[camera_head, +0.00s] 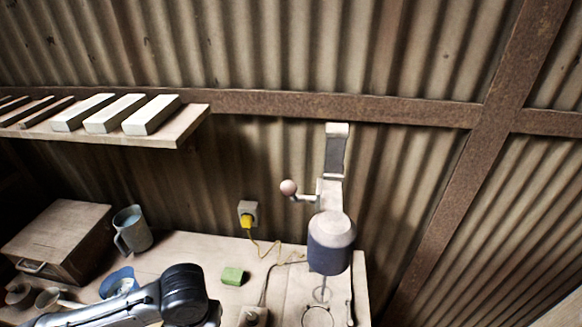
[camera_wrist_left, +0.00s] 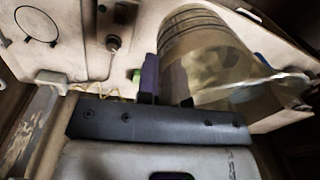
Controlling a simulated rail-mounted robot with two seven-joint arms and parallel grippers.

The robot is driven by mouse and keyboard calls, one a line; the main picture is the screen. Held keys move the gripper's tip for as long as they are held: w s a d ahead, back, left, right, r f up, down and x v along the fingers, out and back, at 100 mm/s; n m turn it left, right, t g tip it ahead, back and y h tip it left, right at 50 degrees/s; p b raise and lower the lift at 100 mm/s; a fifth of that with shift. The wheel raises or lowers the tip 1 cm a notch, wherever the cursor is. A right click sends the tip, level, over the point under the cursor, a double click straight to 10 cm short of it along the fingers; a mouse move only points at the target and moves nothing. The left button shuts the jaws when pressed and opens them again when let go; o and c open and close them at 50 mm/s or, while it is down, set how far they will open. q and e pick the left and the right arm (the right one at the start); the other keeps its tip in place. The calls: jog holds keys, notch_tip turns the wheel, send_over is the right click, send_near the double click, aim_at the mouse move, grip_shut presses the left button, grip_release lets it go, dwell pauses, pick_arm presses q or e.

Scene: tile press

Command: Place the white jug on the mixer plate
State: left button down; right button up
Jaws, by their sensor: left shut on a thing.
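A pale, see-through ribbed vessel, likely the white jug (camera_wrist_left: 205,45), fills the upper right of the left wrist view, right against my left gripper (camera_wrist_left: 165,85). The gripper is shut on it; the exact grip point is unclear. In the head view my left arm comes in from the lower left, and its fingers and the held jug are hidden or out of frame. The mixer (camera_head: 331,243) has a dark blue head and a whisk above a ring on the mixer plate (camera_head: 318,315). The ring (camera_wrist_left: 37,27) also shows in the left wrist view. My right gripper is not in view.
A grey jug with a handle (camera_head: 134,231) stands beside a wooden box (camera_head: 62,236). A green block (camera_head: 233,275), a knobbed switch (camera_head: 255,317) and a yellow cable (camera_head: 262,250) lie between my arm and the mixer. A blue dish (camera_head: 118,280) is behind my arm.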

pick_arm(q)
jog(key=w+a+r, duration=0.1)
jog(key=w+r, duration=0.3)
jog(key=r, duration=0.7)
jog(key=s+r+p, duration=0.4)
jog(key=r+p, duration=0.6)
jog(key=p, duration=0.2)
jog(key=s+r+p, duration=0.4)
jog(key=r+p, duration=0.7)
jog(key=p, duration=0.1)
jog(key=shift+s+a, duration=0.2)
jog(key=shift+s, duration=0.15)
jog(key=shift+f, duration=0.1)
jog(key=shift+a, duration=0.1)
